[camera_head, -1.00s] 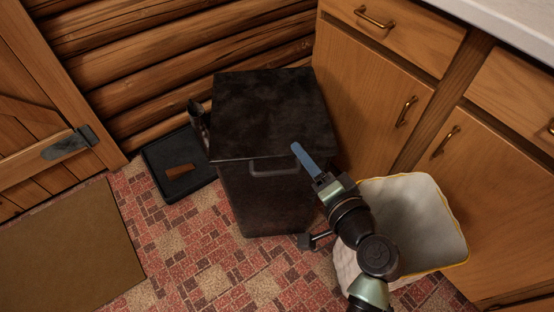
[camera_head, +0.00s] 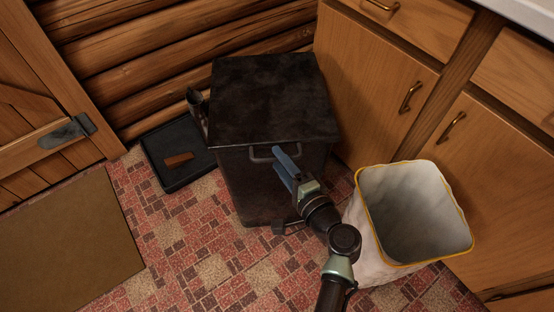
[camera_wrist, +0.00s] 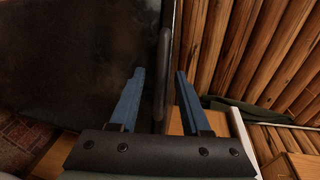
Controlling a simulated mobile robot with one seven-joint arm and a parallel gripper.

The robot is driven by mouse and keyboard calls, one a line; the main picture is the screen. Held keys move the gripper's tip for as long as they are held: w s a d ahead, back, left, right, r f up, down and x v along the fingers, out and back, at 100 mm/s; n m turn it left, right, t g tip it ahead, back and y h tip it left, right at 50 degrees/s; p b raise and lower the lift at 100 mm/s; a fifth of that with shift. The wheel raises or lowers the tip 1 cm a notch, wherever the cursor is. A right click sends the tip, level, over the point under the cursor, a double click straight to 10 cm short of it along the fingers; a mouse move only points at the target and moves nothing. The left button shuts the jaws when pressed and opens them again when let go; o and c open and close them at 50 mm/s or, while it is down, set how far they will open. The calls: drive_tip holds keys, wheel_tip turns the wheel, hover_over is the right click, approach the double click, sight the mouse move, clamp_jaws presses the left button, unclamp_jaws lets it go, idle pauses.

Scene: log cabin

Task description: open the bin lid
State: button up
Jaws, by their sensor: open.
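The bin (camera_head: 262,190) is a dark, worn metal box standing on the floor by the log wall. Its flat dark lid (camera_head: 270,98) lies level on top and is closed. A bar handle (camera_head: 258,155) sits at the front just under the lid's edge, its right part hidden by my gripper. My gripper (camera_head: 281,160) has blue fingers and is at the front of the bin, by the handle. In the wrist view, the fingers are apart, with the handle bar (camera_wrist: 162,75) between them in the picture. I cannot tell whether they touch it.
A white-lined open bin (camera_head: 410,215) with a yellow rim stands just right of my arm. Wooden cabinets (camera_head: 375,90) stand close on the right. A black tray (camera_head: 178,160) lies left of the bin.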

drive_tip(key=shift+x, duration=1)
drive_tip(key=shift+c, duration=0.2)
clamp_jaws()
idle(0.6)
